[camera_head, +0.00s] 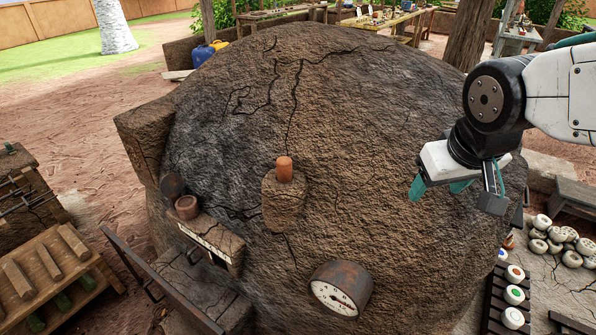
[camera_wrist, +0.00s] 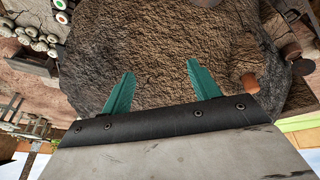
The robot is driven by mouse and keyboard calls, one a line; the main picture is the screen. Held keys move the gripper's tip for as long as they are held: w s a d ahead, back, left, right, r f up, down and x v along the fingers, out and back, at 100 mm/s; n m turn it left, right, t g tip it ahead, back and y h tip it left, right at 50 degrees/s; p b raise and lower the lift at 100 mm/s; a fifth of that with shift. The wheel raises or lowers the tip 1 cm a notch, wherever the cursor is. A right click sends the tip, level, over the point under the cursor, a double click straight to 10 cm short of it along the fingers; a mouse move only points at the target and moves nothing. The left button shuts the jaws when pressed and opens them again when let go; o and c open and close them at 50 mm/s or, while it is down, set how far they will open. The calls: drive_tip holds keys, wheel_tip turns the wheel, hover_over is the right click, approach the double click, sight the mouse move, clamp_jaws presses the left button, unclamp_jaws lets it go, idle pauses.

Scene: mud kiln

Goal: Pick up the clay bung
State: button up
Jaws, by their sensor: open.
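The clay bung (camera_head: 284,169) is a short orange-brown cylinder. It stands upright in the top of a rough mud stub on the front of the domed kiln (camera_head: 370,110). In the wrist view the bung (camera_wrist: 250,83) shows right of the fingers, partly cut off by my gripper's body. My gripper (camera_head: 438,187) is to the right of the bung in the head view, over the kiln's right side. Its two teal fingers (camera_wrist: 161,68) are apart with nothing between them.
A dial gauge (camera_head: 341,289) juts from the kiln below the bung. A small clay cup (camera_head: 187,207) stands on a ledge to the left, by a dark round disc (camera_head: 172,186). A rail (camera_head: 160,280) runs at lower left. Pale round pieces (camera_head: 560,238) lie at right.

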drive_tip(key=w+a+f+n+t, duration=0.2)
drive_tip(key=w+a+f+t, duration=0.1)
drive_tip(key=w, duration=0.7)
drive_tip(key=n+t+y, duration=0.3)
drive_tip(key=n+y, duration=0.2)
drive_tip(key=y, duration=0.5)
approach(280, 162)
drive_tip(key=w+f, duration=0.1)
drive_tip(key=w+a+f, duration=0.1)
drive_tip(key=w+f, duration=0.1)
drive_tip(key=w, duration=0.1)
drive_tip(key=shift+a+f, duration=0.2)
drive_tip(key=shift+a, duration=0.05)
drive_tip(key=shift+t, duration=0.3)
drive_tip(key=x, duration=0.7)
drive_tip(key=shift+w+a+r, duration=0.15)
drive_tip(key=shift+a+r, duration=0.05)
drive_tip(key=shift+a, duration=0.05)
drive_tip(key=c, duration=1.2)
